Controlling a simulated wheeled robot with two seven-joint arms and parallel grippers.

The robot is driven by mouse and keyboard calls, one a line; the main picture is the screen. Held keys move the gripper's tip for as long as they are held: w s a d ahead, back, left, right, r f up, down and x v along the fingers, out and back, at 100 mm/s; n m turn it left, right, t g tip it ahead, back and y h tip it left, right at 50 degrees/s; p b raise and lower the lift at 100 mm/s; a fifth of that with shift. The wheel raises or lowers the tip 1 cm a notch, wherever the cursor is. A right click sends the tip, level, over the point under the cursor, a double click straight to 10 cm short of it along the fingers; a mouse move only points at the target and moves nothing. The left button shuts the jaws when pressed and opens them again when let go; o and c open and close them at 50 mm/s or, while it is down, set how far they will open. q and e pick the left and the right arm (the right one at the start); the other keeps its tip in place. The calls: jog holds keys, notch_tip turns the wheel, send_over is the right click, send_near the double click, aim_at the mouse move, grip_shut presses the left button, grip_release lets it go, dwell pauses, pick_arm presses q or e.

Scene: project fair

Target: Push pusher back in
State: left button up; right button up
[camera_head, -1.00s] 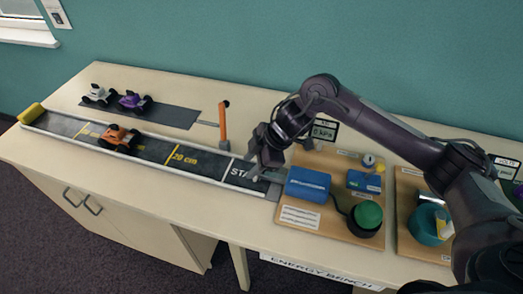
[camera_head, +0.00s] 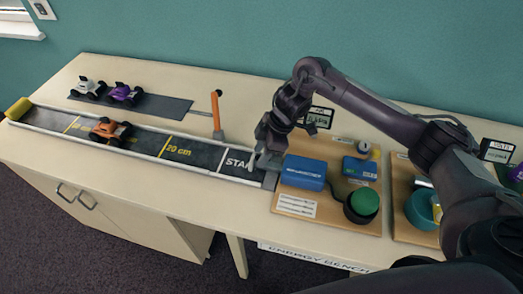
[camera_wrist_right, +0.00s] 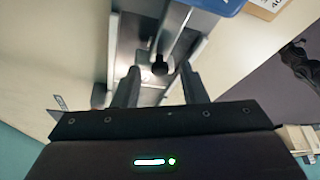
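The blue launcher box (camera_head: 304,172) sits at the right end of the track, by the START mark. In the right wrist view, the pusher (camera_wrist_right: 160,66) shows as a rod with a dark round tip, coming out of the blue box (camera_wrist_right: 218,5). My right gripper (camera_head: 263,164) is over the track's start, just left of the box, and hides the pusher in the head view. In the wrist view, its two fingers (camera_wrist_right: 158,84) are apart, one on each side of the pusher tip. I cannot tell whether they touch it. My left gripper is not in view.
An orange car (camera_head: 109,131) stands on the track (camera_head: 212,157); white (camera_head: 88,87) and purple (camera_head: 123,94) cars stand behind it. An orange post (camera_head: 217,114) rises beside the track. A green button (camera_head: 363,202) is right of the box.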

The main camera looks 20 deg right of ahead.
grip_shut()
jog(key=s+d, duration=0.1)
jog(key=d, duration=0.1)
jog(key=s+d+p, duration=0.1)
jog(key=d, duration=0.1)
jog(key=shift+s+p, duration=0.3)
jog(key=shift+s, duration=0.1)
jog(key=shift+w, duration=0.1)
grip_release()
jog(key=shift+d, duration=0.1)
jog(key=shift+r, duration=0.1)
